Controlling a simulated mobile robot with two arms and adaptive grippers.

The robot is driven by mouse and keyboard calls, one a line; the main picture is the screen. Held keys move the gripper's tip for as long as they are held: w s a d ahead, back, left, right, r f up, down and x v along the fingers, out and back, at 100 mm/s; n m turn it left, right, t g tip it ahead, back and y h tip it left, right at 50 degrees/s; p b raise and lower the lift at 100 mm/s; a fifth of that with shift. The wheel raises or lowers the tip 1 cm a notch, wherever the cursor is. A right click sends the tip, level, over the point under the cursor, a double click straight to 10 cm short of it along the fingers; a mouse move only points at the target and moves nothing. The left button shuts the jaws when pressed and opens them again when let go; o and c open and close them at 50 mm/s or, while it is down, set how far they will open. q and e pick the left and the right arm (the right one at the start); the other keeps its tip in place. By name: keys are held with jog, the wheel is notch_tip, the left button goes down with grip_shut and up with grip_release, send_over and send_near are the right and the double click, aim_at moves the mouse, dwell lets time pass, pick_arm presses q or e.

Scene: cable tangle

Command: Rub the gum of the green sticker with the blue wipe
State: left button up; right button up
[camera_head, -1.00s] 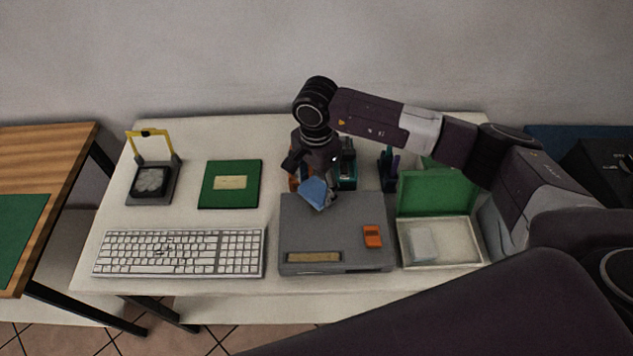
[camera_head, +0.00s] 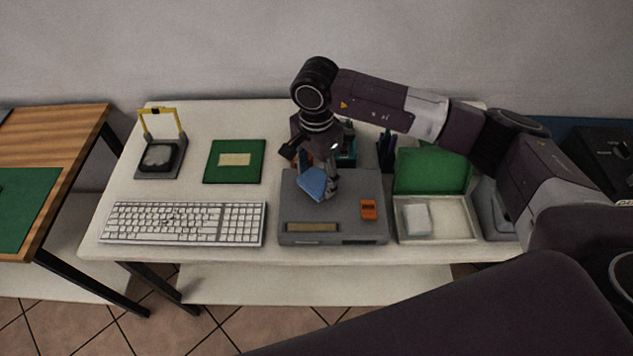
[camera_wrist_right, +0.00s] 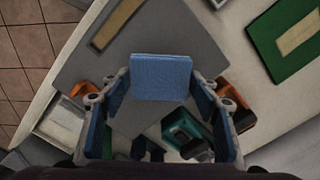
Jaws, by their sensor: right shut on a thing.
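My right gripper (camera_head: 318,176) is shut on the blue wipe (camera_head: 312,184), a folded pad that also fills the middle of the right wrist view (camera_wrist_right: 160,76). The gripper points down over the back left part of a grey flat case (camera_head: 340,205); whether the wipe touches it I cannot tell. A green square (camera_head: 218,175) with a tan gum-like patch (camera_head: 235,159) lies to the left of the gripper, apart from it. The grey case has a similar tan strip (camera_head: 312,227) near its front edge. My left gripper is not in view.
A white keyboard (camera_head: 182,221) lies at the front left. A yellow-framed black stand (camera_head: 160,157) is behind it. An orange block (camera_head: 368,210) sits on the case. An open green-lidded box (camera_head: 432,172) holds a white block (camera_head: 416,219). A teal object (camera_wrist_right: 186,130) is close behind the gripper.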

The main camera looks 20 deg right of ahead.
jog(key=shift+w+d+r+p, duration=0.1)
jog(key=shift+w+r+p, duration=0.2)
jog(key=shift+r, duration=0.45)
jog(key=shift+s+r+p, duration=0.2)
jog(key=shift+r+p, duration=0.2)
jog(key=shift+r, duration=0.85)
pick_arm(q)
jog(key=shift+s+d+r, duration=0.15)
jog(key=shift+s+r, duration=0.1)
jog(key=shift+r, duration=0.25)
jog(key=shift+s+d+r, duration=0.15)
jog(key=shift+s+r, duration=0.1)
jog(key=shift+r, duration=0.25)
pick_arm(e)
jog(key=shift+r, duration=0.6)
